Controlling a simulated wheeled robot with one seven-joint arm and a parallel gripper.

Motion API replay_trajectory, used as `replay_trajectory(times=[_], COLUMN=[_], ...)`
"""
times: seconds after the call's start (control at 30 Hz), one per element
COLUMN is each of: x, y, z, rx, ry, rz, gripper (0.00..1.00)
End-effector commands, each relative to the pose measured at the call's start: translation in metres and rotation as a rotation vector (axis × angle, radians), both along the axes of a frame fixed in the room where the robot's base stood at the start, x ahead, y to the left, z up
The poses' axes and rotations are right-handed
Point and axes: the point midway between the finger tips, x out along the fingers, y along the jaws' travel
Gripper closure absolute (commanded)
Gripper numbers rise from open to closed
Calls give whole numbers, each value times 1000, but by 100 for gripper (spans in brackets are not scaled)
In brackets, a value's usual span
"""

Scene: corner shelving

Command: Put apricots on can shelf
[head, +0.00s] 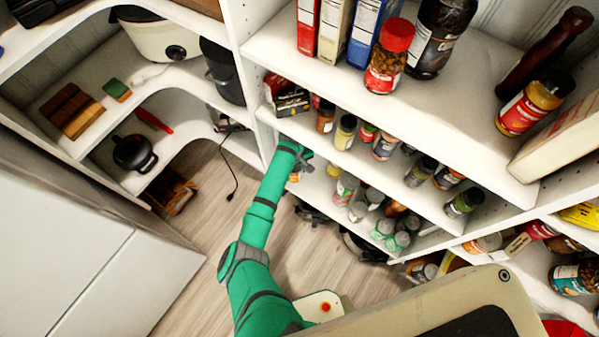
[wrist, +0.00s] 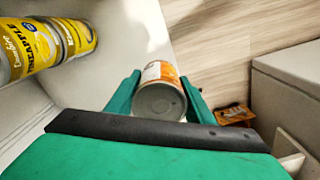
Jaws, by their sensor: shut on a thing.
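My gripper (wrist: 160,78) is shut on a metal can (wrist: 158,98) with an orange and white label, likely the apricots; its label text cannot be read. The can's grey end faces the wrist camera, with a green finger on each side. In the wrist view, yellow pineapple cans (wrist: 32,50) stand on a white shelf (wrist: 92,82) to the left of the held can. In the head view my gripper (head: 300,156) is at the left end of the lower shelves, and the can is mostly hidden there.
A shelf of spice jars (head: 345,132) lies above and right of my gripper. A white upright panel (head: 262,140) is close on the left. Open wooden floor (head: 205,210) lies left of my arm.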

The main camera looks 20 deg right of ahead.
Motion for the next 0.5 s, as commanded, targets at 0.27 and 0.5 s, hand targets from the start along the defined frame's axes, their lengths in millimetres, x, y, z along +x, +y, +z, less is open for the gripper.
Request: replay_trajectory(times=[0.27,0.5], x=[17,18], y=[-21,-21], z=[-14,-34], rx=[2,1], ry=[4,1], rz=[1,1], gripper=[85,85])
